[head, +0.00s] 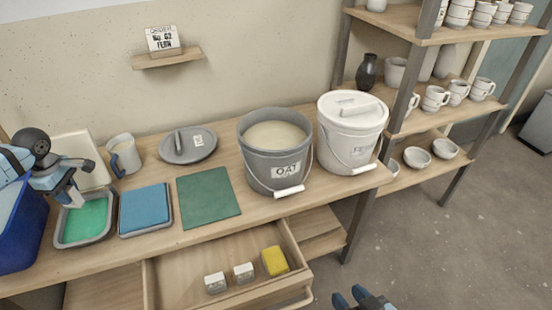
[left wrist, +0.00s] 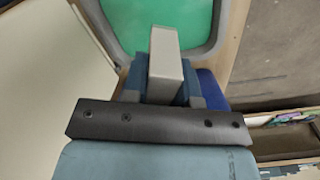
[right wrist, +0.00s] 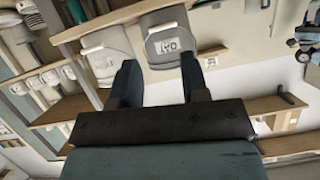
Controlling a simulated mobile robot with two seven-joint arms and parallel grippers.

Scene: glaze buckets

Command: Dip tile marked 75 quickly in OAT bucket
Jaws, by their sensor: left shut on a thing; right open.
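The OAT bucket (head: 258,165) is grey, open and filled with pale glaze; it stands upright on the bench and also shows in the right wrist view (right wrist: 160,22). My left gripper (head: 72,197) is over the green tray at the bench's left end, well left of the bucket. It is shut on a pale grey block (left wrist: 166,65), which may be a tile; no number is readable on it. My right gripper (head: 362,298) is open and empty, in front of the bench at lower right. Two small white-topped blocks (head: 215,283) lie in the open drawer; their marks are unreadable.
A lidded white bucket (head: 350,140) stands right of the OAT bucket. A grey lid (head: 188,147), mug (head: 124,155), blue pad (head: 146,212), green mat (head: 208,198) and green-filled tray (head: 62,238) are on the bench. The open drawer (head: 180,270) juts forward, holding a yellow sponge (head: 275,261).

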